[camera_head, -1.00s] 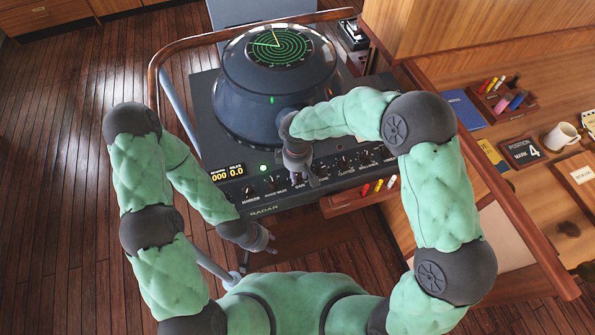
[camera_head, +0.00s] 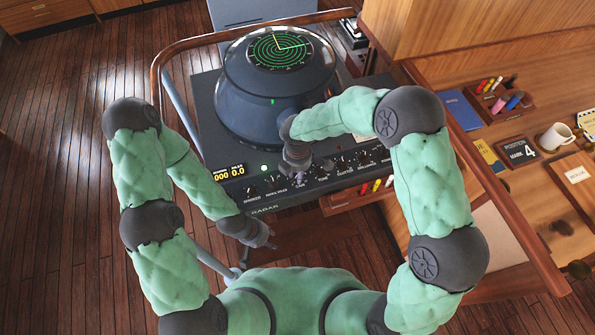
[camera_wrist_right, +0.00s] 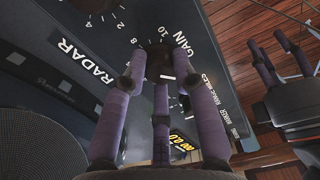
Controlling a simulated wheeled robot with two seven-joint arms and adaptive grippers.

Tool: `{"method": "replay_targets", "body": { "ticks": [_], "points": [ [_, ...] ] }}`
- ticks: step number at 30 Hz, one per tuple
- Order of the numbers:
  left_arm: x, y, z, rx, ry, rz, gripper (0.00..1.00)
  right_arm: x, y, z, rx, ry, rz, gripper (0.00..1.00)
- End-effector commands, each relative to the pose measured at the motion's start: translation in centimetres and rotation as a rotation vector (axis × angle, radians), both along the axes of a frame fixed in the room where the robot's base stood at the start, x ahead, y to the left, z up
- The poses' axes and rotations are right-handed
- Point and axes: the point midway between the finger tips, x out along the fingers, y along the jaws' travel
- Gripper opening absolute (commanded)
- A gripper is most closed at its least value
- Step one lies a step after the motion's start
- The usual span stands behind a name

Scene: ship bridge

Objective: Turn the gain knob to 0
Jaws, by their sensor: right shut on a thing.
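The gain knob (camera_wrist_right: 158,50) is a dark knob on the radar console's front panel. The word GAIN is printed beside it, and 8 and 10 show on the scale around it in the right wrist view. My right gripper (camera_wrist_right: 160,62) has its purple fingers closed around the knob, hiding much of it; its pointer cannot be read. In the head view my right gripper (camera_head: 300,178) reaches down to the panel. My left gripper (camera_head: 268,240) is empty, below the console's front edge; its fingers are apart in the right wrist view (camera_wrist_right: 280,58).
The radar console (camera_head: 207,120) carries a round scope (camera_head: 280,52) and a row of other knobs (camera_head: 345,172). A lit readout (camera_head: 228,173) is left of the knobs. A wooden desk at right holds a mug (camera_head: 556,138) and pens. A curved wooden rail surrounds the console.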

Motion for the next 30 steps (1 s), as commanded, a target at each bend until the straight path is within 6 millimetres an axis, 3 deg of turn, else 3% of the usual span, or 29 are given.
{"method": "replay_targets", "body": {
  "ticks": [19, 20, 22, 30],
  "points": [
    [0.0, 0.0, 0.2, 0.0, 0.0, 0.0, 0.4, -0.01, 0.0, -0.04, 0.0, 0.0, 0.05, 0.0],
    [0.0, 0.0, 0.2, 0.0, 0.0, 0.0, 0.4, -0.01, 0.0, -0.04, 0.0, 0.0, 0.05, 0.34],
    [0.0, 0.0, 0.2, 0.0, 0.0, 0.0, 0.4, -0.01, 0.0, -0.04, 0.0, 0.0, 0.05, 0.52],
    [0.0, 0.0, 0.2, 0.0, 0.0, 0.0, 0.4, -0.01, -0.01, -0.02, 0.0, 0.0, 0.049, 0.52]
  ]
}}
